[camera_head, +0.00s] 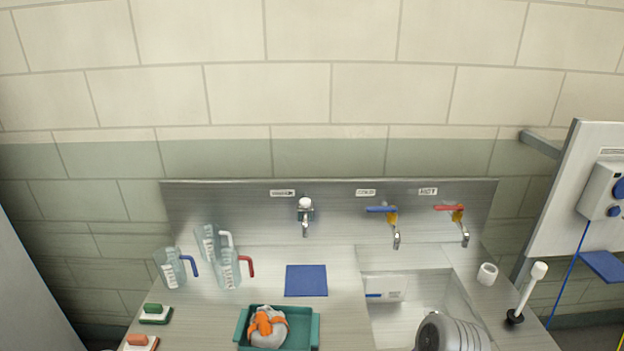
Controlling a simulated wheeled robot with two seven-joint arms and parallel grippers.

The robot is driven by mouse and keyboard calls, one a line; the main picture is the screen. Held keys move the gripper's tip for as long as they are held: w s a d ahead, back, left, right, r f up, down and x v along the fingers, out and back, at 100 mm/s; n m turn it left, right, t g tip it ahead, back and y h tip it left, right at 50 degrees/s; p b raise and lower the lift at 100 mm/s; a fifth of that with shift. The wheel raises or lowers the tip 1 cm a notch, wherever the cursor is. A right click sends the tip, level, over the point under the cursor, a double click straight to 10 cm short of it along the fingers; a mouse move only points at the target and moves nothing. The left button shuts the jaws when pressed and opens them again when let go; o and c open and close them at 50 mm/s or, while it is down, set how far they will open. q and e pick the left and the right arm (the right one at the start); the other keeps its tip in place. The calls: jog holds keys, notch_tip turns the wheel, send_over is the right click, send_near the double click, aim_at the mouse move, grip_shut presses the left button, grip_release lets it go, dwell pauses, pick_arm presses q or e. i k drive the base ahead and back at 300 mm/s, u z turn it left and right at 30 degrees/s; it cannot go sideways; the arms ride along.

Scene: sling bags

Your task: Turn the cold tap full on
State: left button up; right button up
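The cold tap (394,230) is on the steel back panel above the sink, under a label that reads COLD. Its blue lever (380,209) points left, roughly level, and its spout hangs down towards the basin. No water stream shows at the spout. The hot tap (462,226), with a red lever pointing left, is to its right under a HOT label. Neither of my grippers is in view, and nothing touches the cold tap.
The steel sink (408,307) holds a grey ribbed object (452,333) at the bottom edge. Several clear jugs (207,243), a blue mat (306,281) and a teal tray (244,328) are on the left. A white cup (487,273) and brush (530,290) stand right. Space before the tap is clear.

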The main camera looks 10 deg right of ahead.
aim_at(393, 209)
jog(key=u, duration=3.15)
jog(key=k, duration=1.45)
jog(key=z, duration=2)
